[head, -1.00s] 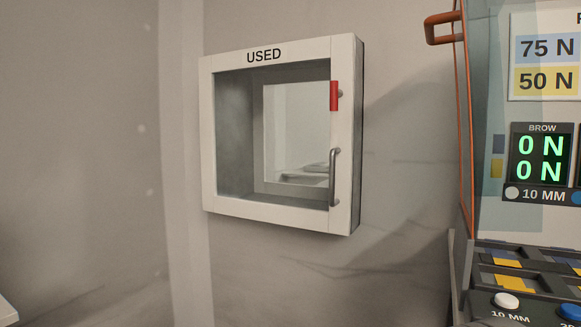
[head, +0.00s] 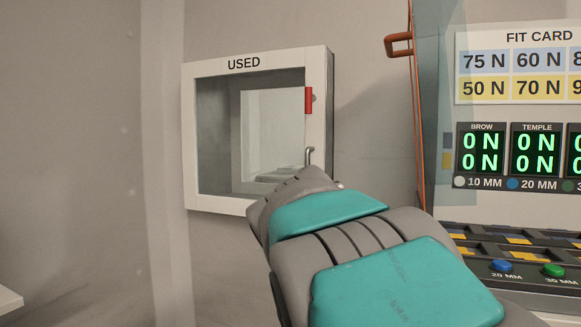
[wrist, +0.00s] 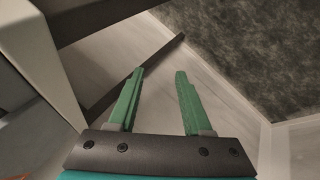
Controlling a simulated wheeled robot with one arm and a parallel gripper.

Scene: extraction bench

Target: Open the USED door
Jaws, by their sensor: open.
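The USED door (head: 318,130) is a white-framed glass panel on a wall box, marked USED (head: 243,63) along its top. It looks shut. A red tab (head: 308,100) sits on its right frame. The grey bar handle (head: 310,155) is below the tab; only its upper end shows, the rest hidden behind my arm. My gripper (wrist: 159,72) has green fingers standing apart with nothing between them in the wrist view. In the head view its fingers are hidden by my arm, so I cannot tell its distance from the handle.
An instrument stand with an orange handle (head: 398,45), a fit card (head: 538,62) and force displays (head: 480,148) stands right of the box. Buttons (head: 502,266) line its lower front. The wall left of the box is bare.

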